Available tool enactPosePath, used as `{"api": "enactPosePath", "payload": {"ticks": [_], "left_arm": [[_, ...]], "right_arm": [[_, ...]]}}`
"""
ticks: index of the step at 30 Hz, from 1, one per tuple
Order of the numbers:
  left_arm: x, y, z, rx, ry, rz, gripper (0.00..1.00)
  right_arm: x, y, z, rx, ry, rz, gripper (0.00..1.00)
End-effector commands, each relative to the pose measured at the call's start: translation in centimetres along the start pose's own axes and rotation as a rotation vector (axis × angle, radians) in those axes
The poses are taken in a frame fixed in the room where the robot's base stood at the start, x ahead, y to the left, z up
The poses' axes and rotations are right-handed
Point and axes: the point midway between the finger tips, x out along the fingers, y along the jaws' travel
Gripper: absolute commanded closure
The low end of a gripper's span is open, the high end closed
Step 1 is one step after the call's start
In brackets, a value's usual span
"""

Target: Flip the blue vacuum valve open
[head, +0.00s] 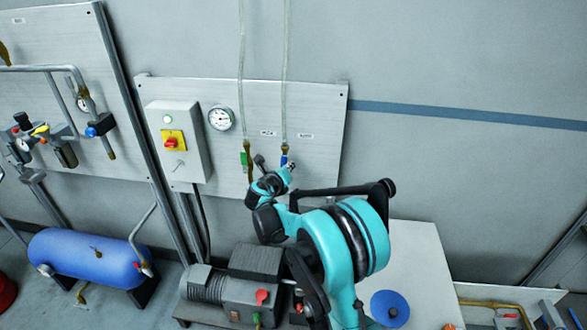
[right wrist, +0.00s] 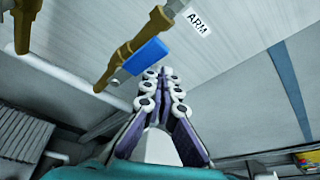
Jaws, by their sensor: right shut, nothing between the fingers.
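The blue vacuum valve handle (head: 284,160) shows on the wall panel below the right-hand clear hose in the head view. In the right wrist view the blue handle (right wrist: 146,56) lies along a brass valve body (right wrist: 122,58), beside an "ARM" label (right wrist: 198,20). My right gripper (head: 291,165) is shut and empty, close to the blue handle. In the right wrist view its fingertips (right wrist: 161,76) are together, just below and right of the handle; I cannot tell whether they touch it. My arm partly hides the valve in the head view. My left gripper is not in view.
A green-handled valve (head: 243,159) sits left of the blue one. A control box (head: 179,135) with a red-yellow switch and a gauge (head: 220,118) are further left. A grey pump (head: 228,290) stands below. The wall to the right is clear.

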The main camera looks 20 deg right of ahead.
Motion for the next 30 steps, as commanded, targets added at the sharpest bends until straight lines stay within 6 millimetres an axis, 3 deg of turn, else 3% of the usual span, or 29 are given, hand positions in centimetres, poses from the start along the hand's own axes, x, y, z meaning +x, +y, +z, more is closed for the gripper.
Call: {"api": "enactPosePath", "payload": {"ticks": [30], "left_arm": [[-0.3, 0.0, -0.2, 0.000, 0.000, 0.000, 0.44]], "right_arm": [[-0.5, 1.2, 1.3, -0.001, -0.007, 0.007, 1.00]]}}
